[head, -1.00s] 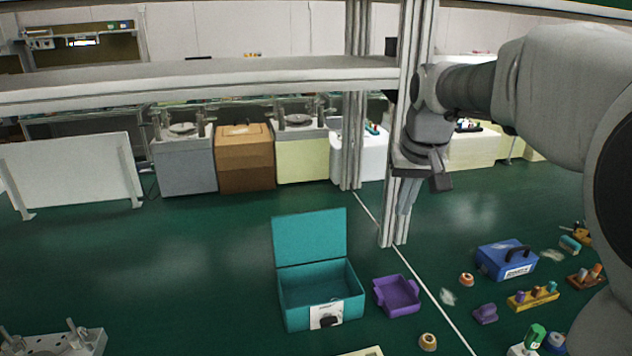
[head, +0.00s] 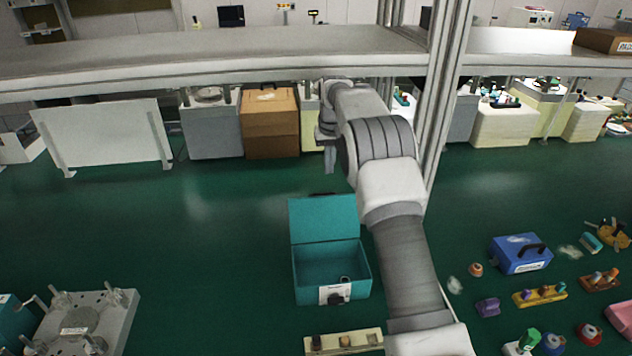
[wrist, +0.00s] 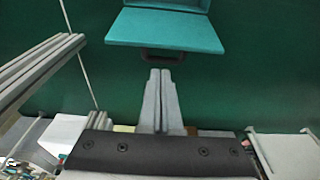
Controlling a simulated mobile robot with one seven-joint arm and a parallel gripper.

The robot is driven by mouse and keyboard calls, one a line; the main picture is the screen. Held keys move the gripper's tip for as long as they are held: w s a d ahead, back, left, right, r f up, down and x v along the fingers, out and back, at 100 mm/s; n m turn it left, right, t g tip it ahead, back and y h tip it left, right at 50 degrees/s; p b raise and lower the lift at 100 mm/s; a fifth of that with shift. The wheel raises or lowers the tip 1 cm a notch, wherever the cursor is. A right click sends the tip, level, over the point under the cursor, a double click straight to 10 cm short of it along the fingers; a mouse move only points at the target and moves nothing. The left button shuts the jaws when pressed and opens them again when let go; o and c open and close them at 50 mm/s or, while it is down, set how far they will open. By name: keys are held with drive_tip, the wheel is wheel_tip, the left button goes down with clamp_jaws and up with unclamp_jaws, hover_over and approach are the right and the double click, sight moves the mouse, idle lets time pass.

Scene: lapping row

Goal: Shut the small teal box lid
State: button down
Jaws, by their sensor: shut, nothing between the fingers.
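The small teal box (head: 333,282) stands on the green surface in the head view, with its lid (head: 324,220) raised upright at the back. The box's inside is visible and a pale label with a dark latch is on its front. In the wrist view the lid (wrist: 165,32) shows with a dark handle (wrist: 163,56) at its free edge. My gripper (head: 330,172) is above and beyond the lid in the head view. In the wrist view my gripper's fingers (wrist: 160,73) are together, empty, and point toward the handle with an apparent gap.
An overhead grey beam (head: 200,55) and metal uprights (head: 438,120) stand behind and right of my arm. A blue case (head: 520,254) and several small parts lie at right. A fixture plate (head: 85,325) is at lower left. The floor left of the box is clear.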

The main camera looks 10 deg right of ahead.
drive_tip(key=p, duration=0.1)
hover_over(324, 214)
drive_tip(key=w+d, duration=0.1)
drive_tip(key=w, duration=0.2)
wheel_tip(324, 214, down, 10)
drive_tip(key=shift+d, duration=0.2)
drive_tip(key=shift+s, duration=0.1)
